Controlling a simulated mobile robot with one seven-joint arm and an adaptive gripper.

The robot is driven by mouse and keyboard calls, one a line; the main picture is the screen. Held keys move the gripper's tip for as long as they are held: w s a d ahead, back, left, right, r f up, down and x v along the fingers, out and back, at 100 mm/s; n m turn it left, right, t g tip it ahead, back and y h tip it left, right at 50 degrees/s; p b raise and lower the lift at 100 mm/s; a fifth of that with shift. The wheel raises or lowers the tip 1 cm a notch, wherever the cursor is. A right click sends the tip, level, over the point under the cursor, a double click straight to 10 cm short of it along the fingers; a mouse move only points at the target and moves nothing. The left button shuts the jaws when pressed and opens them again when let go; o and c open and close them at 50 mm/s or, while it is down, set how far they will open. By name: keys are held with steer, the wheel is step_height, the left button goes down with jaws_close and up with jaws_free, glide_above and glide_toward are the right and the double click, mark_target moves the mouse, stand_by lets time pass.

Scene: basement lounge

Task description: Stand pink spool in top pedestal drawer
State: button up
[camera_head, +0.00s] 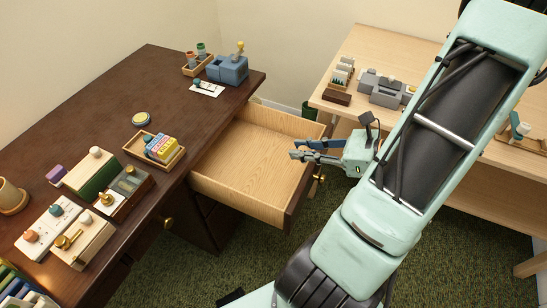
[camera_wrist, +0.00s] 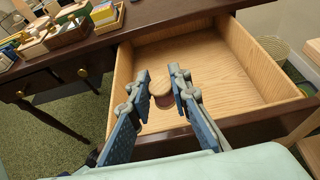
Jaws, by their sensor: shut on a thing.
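The top pedestal drawer (camera_head: 243,152) is pulled out from the dark desk, and its pale wooden inside is bare in the head view. It also shows in the wrist view (camera_wrist: 232,75). My gripper (camera_head: 293,149) reaches over the drawer's front right part. In the wrist view my gripper (camera_wrist: 161,80) is shut on the pink spool (camera_wrist: 161,91), with a finger on each side. The spool has a round pale wooden top and a pinkish side below it. It looks upright. The fingers hide it in the head view. I cannot tell whether it touches the drawer floor.
The dark desk (camera_head: 105,118) carries a tray with coloured blocks (camera_head: 160,148), a blue-grey device (camera_head: 228,69) and several boxes. A light wooden table (camera_head: 365,55) with grey equipment stands at the right. The drawer's dark front (camera_head: 303,182) and side walls edge the free space inside.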

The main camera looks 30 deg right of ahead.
steer(key=shift+w+a+f+b, duration=0.15)
steer(key=shift+w+f+b, duration=0.45)
steer(key=shift+w+f, duration=0.95)
steer(key=shift+w+a+f+b, duration=0.2)
steer(key=shift+w+f+b, duration=0.4)
steer(key=shift+w+f, duration=0.95)
steer(key=shift+w+a+f+b, duration=0.15)
steer(key=shift+w+f+b, duration=0.65)
steer(key=shift+f, duration=1.3)
steer(key=shift+w, duration=0.15)
steer(key=shift+f, duration=0.1)
